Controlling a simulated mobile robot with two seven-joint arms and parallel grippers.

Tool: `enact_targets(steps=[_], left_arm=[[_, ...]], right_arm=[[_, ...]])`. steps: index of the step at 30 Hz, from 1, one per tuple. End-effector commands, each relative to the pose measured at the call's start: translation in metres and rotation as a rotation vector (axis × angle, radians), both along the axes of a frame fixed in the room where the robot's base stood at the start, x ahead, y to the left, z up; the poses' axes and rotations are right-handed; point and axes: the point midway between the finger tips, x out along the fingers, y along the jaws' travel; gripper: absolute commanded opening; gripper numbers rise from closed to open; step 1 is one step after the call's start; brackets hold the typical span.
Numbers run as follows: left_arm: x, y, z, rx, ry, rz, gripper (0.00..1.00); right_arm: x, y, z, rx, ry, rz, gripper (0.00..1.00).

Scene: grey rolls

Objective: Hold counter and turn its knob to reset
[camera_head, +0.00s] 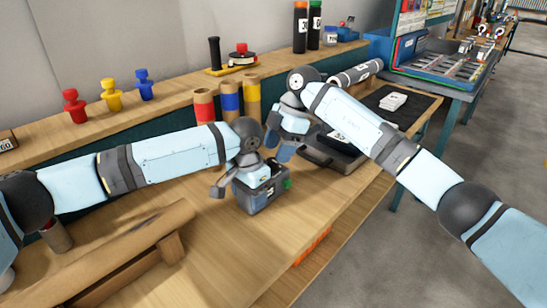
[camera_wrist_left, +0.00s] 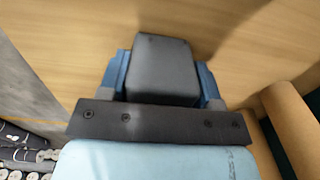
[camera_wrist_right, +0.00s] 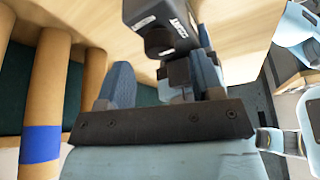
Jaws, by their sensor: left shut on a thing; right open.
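The counter (camera_head: 260,198) is a small dark box on the wooden bench, with a green part on its right side. My left gripper (camera_head: 240,182) is shut on it from above; in the left wrist view the box (camera_wrist_left: 162,70) sits between the two blue fingers. My right gripper (camera_head: 280,146) is open and empty, just behind and above the counter. In the right wrist view the counter (camera_wrist_right: 150,12) shows at the top with a white label and a dark round knob (camera_wrist_right: 158,42), ahead of the fingers and apart from them.
Red, blue and yellow-banded rolls (camera_head: 228,100) stand behind the arms. A brown roll on a cradle (camera_head: 130,250) lies at the front left. A dark tray-like device (camera_head: 335,150) is right of the right gripper. The bench front by the counter is clear.

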Motion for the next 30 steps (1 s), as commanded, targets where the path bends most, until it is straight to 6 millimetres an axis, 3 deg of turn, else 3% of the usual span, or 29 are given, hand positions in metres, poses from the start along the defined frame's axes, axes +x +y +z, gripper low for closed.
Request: enact_targets(steps=[6,17,24,30], left_arm=[[0.0,0.0,0.0,0.0,0.0,0.0,0.26],[0.0,0.0,0.0,0.0,0.0,0.0,0.26],[0.0,0.0,0.0,0.0,0.0,0.0,0.26],[0.0,0.0,0.0,0.0,0.0,0.0,0.26]], right_arm=[[-0.004,0.01,-0.024,0.001,0.0,0.0,0.6],[-0.004,0.011,-0.028,0.0,-0.001,0.0,0.6],[-0.004,0.011,-0.028,0.001,0.0,0.0,0.11],[-0.004,0.011,-0.028,0.0,0.0,0.009,0.11]])
